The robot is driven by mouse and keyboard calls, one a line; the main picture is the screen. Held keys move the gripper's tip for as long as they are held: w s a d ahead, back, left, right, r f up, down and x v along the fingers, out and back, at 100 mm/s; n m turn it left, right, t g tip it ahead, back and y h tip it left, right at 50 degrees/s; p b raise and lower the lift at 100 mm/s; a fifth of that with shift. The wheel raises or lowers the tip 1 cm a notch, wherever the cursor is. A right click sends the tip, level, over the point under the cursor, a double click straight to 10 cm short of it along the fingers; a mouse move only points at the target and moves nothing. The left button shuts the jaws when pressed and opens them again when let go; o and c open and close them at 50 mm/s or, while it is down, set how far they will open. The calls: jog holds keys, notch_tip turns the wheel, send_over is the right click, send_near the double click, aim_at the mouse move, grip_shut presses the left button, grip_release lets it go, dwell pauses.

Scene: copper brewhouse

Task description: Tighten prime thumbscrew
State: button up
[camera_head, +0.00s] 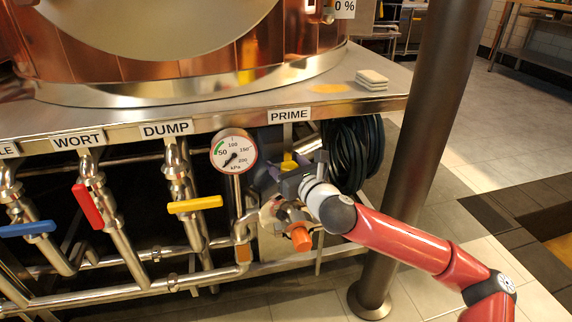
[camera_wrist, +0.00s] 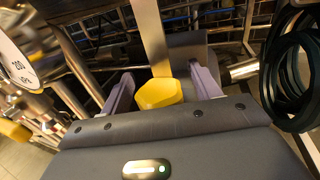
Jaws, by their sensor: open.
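The prime thumbscrew looks to be the yellow knob (camera_wrist: 160,94), seen in the wrist view between my two purple fingers. It also shows as a small yellow patch in the head view (camera_head: 289,163), under the PRIME label (camera_head: 289,115). My gripper (camera_wrist: 158,90) is open, with one finger on each side of the knob. Clear gaps show between the fingers and the knob, more plainly on the left. In the head view my gripper (camera_head: 290,172) is at the pipework below the counter edge, and my wrist hides part of the fitting there.
A round pressure gauge (camera_head: 233,150) stands close left of my gripper. Coiled dark hose (camera_head: 353,152) hangs close on the right. A yellow DUMP handle (camera_head: 195,204), a red handle (camera_head: 87,206) and an orange cap (camera_head: 301,238) are nearby. A thick post (camera_head: 424,130) rises beside my arm.

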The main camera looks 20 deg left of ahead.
jog(key=c, duration=1)
jog(key=shift+o, duration=0.2)
jog(key=shift+t, duration=0.3)
jog(key=m+t+h, duration=0.2)
jog(key=m+h, duration=0.1)
jog(key=shift+d+t+h, duration=0.1)
jog(key=shift+t+h, duration=0.2)
jog(key=shift+h, duration=0.1)
jog(key=m+h, duration=0.1)
jog(key=m+t+h, duration=0.1)
jog(key=h, duration=0.1)
jog(key=m+t+h, duration=0.1)
jog(key=h, duration=0.1)
jog(key=shift+w+d+m, duration=0.2)
jog(key=shift+d+m, duration=0.05)
jog(key=shift+m, duration=0.15)
jog(key=m+h+b, duration=0.1)
jog(key=h, duration=0.2)
jog(key=m+h, duration=0.2)
jog(key=d+m+h+b, duration=0.1)
jog(key=m+h, duration=0.1)
jog(key=h, duration=0.1)
jog(key=shift+h+b, duration=0.3)
jog(key=shift+m+h, duration=0.3)
jog(key=shift+m, duration=0.1)
